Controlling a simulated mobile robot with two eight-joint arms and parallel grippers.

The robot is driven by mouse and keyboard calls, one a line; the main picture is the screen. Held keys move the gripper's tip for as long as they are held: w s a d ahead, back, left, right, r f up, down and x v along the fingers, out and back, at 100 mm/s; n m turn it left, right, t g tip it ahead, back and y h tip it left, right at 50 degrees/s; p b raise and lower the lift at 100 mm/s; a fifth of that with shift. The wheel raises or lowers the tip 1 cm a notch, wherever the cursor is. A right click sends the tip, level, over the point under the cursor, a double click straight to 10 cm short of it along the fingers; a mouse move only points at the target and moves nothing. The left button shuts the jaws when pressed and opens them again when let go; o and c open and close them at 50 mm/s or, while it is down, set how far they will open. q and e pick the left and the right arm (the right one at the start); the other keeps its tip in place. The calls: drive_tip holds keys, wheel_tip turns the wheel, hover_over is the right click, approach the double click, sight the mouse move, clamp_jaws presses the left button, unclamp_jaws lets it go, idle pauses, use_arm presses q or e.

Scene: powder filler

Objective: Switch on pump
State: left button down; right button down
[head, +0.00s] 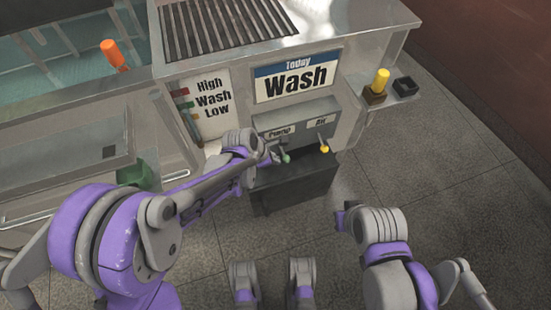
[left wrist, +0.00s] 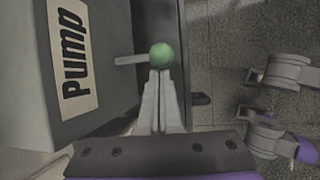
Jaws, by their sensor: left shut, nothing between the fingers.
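The pump lever ends in a green knob (head: 286,158) below the "Pump" label (head: 279,132) on the grey switch box. In the left wrist view the green knob (left wrist: 161,56) sits on a thin rod that sticks out sideways from the box. My left gripper (head: 276,152) is at the pump lever. In the left wrist view its fingers (left wrist: 160,78) are shut with nothing between them, and the tips are right at the knob; I cannot tell whether they touch it.
The air lever with a yellow knob (head: 324,149) is just right of the pump lever. A "Today Wash" sign (head: 296,77) is above the box. A yellow-topped post (head: 380,81) and a black holder (head: 405,87) stand on the right ledge. The tiled floor (head: 440,165) at right is clear.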

use_arm(q)
drive_tip(key=shift+r+g, duration=0.2)
drive_tip(key=shift+g, duration=0.1)
use_arm(e)
drive_tip(key=shift+r, duration=0.1)
use_arm(q)
drive_tip(key=shift+w+r, duration=0.15)
drive_tip(key=shift+r, duration=0.2)
use_arm(e)
drive_tip(key=shift+r, duration=0.2)
idle(1.7)
use_arm(q)
drive_tip(key=shift+r+p, duration=0.7)
drive_tip(key=shift+r, duration=0.1)
use_arm(e)
drive_tip(key=shift+r, duration=0.55)
use_arm(q)
drive_tip(key=shift+f, duration=0.1)
use_arm(e)
drive_tip(key=shift+f, duration=0.1)
